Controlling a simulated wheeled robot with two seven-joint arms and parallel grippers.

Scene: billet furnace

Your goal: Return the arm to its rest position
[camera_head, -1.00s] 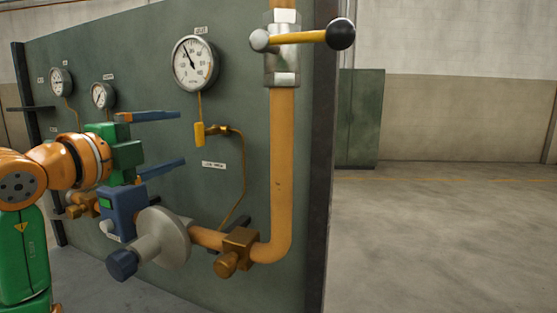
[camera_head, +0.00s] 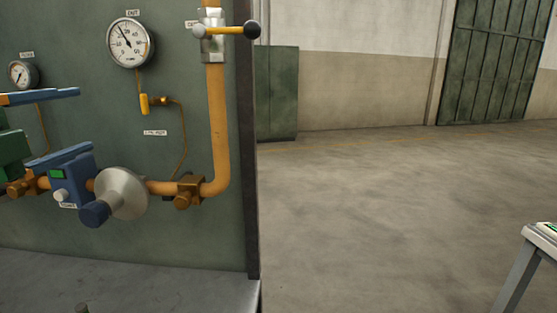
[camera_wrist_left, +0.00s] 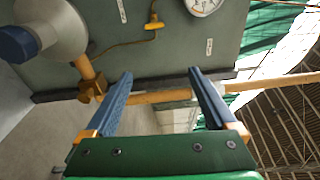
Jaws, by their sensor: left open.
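My left gripper (camera_head: 82,120) is at the left edge in the head view, with its blue fingers apart. Part of its green body shows there, and most of the arm is out of frame. It is in front of the panel, near the blue valve actuator box (camera_head: 70,182). In the left wrist view the gripper (camera_wrist_left: 160,74) is open, with nothing held between its fingers. The orange pipe (camera_wrist_left: 150,97) crosses behind the fingers there. My right gripper is in neither view.
The green panel (camera_head: 100,235) carries a large gauge (camera_head: 130,43), a smaller gauge (camera_head: 23,75), a vertical orange pipe (camera_head: 217,125) and a yellow valve lever (camera_head: 230,30). Open floor (camera_head: 390,210) lies to the right. A grey table (camera_head: 530,250) stands at the right edge.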

